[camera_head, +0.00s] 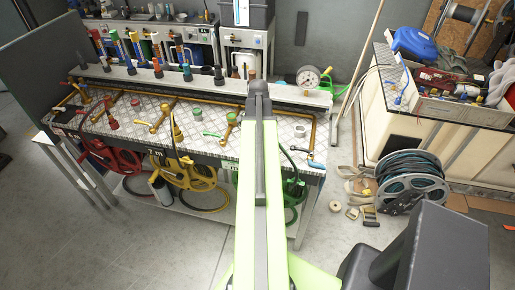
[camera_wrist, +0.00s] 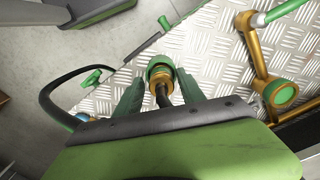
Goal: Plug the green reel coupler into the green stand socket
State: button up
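The green coupler (camera_wrist: 160,67), a green ring on a brass neck, lies between the two green fingers of my gripper (camera_wrist: 160,88) in the wrist view. The fingers flank it closely, and slim gaps show beside the neck; whether they press on the collar I cannot tell. The neck's rear end is hidden by my gripper body. A round green socket (camera_wrist: 284,94) on a brass pipe stands to the right, apart from the coupler. In the head view a green-topped brass stand (camera_head: 232,117) is left of my arm; my fingers and the coupler are hidden there.
A black hose (camera_wrist: 47,98) loops at the left of the wrist view. A green-handled valve (camera_wrist: 285,10) is above the socket. The tread-plate bench (camera_head: 140,122) carries several brass pipes. Red (camera_head: 112,158) and yellow (camera_head: 190,175) reels hang at its front. Open floor lies before it.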

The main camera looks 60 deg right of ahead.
grip_shut()
jog(key=shift+r+p, duration=0.55)
notch_tip(320, 180, up, 4)
jog(key=p, duration=0.4)
jog(key=s+d+r+p, duration=0.5)
jog(key=s+d, duration=0.1)
jog(key=s, duration=0.4)
jog(key=shift+r+p, duration=0.4)
